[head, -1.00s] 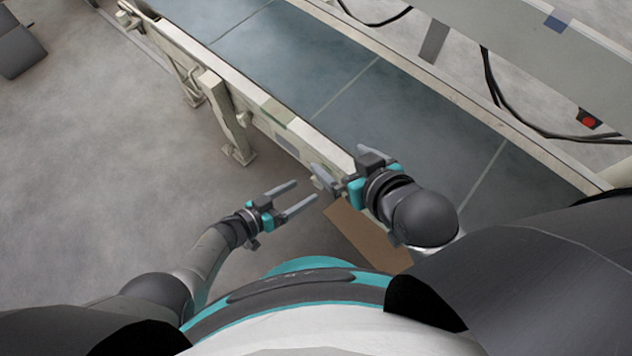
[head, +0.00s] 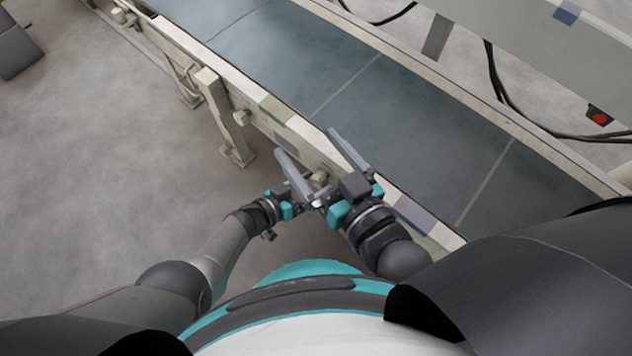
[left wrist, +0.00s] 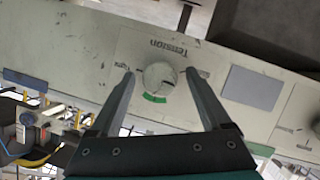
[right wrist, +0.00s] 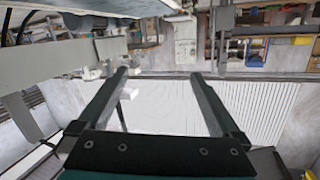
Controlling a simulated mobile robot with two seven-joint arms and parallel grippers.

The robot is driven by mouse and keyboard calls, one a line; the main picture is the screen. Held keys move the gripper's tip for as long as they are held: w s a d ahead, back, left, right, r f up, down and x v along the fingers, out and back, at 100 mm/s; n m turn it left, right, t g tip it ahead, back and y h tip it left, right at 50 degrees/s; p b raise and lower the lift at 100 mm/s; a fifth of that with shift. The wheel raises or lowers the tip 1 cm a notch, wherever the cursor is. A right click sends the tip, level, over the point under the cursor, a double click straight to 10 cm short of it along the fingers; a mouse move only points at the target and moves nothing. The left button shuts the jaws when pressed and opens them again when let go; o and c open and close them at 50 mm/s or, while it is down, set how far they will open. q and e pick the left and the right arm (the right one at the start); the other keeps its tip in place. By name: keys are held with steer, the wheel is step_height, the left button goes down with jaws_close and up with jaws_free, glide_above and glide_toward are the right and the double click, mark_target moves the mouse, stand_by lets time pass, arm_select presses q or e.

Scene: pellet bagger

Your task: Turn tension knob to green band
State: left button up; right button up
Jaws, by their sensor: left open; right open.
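The tension knob (left wrist: 160,77) is a round, pale dial on the cream side panel, seen face-on in the left wrist view. The "Tension" label (left wrist: 168,48) appears upside down above it, and a short green band (left wrist: 154,99) lies just below it. A dark mark shows on the knob's lower right; its exact pointing is hard to tell. My left gripper (left wrist: 160,72) is open, one finger on each side of the knob, with gaps visible. In the head view my left gripper (head: 298,188) is partly hidden by my right. My right gripper (right wrist: 159,72) is open and empty.
The conveyor belt (head: 375,115) runs diagonally, with its cream side rail (head: 282,118) facing me. My right gripper overlaps this rail's edge, close to my left gripper. A support leg (head: 225,115) stands to the left. A red button (head: 599,118) is at far right.

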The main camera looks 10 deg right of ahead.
arm_select(q)
steer(key=shift+w+d+f, duration=0.15)
steer(key=shift+w+d, duration=0.05)
steer(key=shift+d, duration=0.15)
jaws_close()
stand_by(0.8)
